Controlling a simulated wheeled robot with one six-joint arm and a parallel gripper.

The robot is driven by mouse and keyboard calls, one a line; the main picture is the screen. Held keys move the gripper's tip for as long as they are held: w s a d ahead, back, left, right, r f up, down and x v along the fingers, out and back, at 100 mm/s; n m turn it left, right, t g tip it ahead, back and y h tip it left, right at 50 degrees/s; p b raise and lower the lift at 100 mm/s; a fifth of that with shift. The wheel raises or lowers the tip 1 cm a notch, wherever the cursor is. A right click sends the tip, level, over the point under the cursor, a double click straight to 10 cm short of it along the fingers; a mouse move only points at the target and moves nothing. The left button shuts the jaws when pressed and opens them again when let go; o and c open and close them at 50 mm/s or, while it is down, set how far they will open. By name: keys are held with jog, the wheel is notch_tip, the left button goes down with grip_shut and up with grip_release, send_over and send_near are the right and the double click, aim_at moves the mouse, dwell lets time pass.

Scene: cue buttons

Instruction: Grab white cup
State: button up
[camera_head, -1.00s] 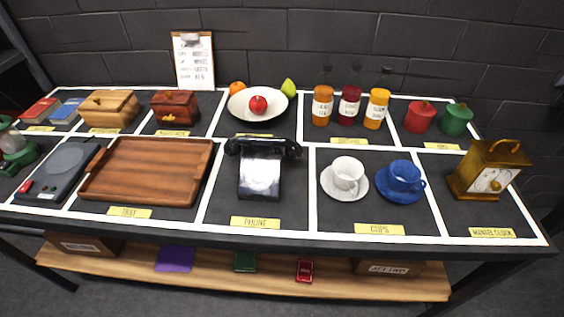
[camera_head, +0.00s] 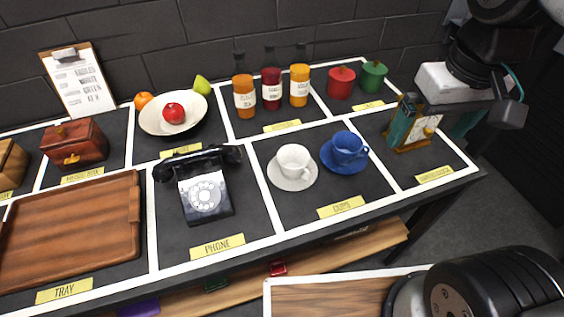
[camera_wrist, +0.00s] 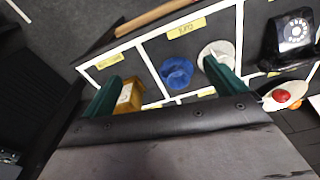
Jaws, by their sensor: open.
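The white cup (camera_head: 294,159) stands upright on a white saucer (camera_head: 290,182) on the table, left of the blue cup (camera_head: 348,147) on its blue saucer. My gripper (camera_head: 432,128) is open and empty at the right, near the clock, well to the right of the white cup. In the wrist view my gripper (camera_wrist: 160,70) has its two green fingers wide apart. There the blue cup (camera_wrist: 177,71) lies between them in the picture. The white cup (camera_wrist: 217,49) is partly hidden behind the right finger.
The wooden clock (camera_head: 410,137) is partly hidden behind a finger. A black phone (camera_head: 205,190) stands left of the cups. A fruit bowl (camera_head: 150,120) is at the back left.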

jog(key=w+a+f+n, duration=0.3)
jog(key=w+a+f, duration=0.2)
jog(key=w+a, duration=0.35)
jog(key=n+g, duration=0.1)
jog(key=n, duration=0.2)
send_near(294, 159)
jog(key=s+r, duration=0.1)
jog(key=s, duration=0.2)
notch_tip(294, 159, down, 8)
jog(key=shift+a+r, duration=0.15)
jog(key=shift+r, duration=0.1)
jog(key=c, duration=1.2)
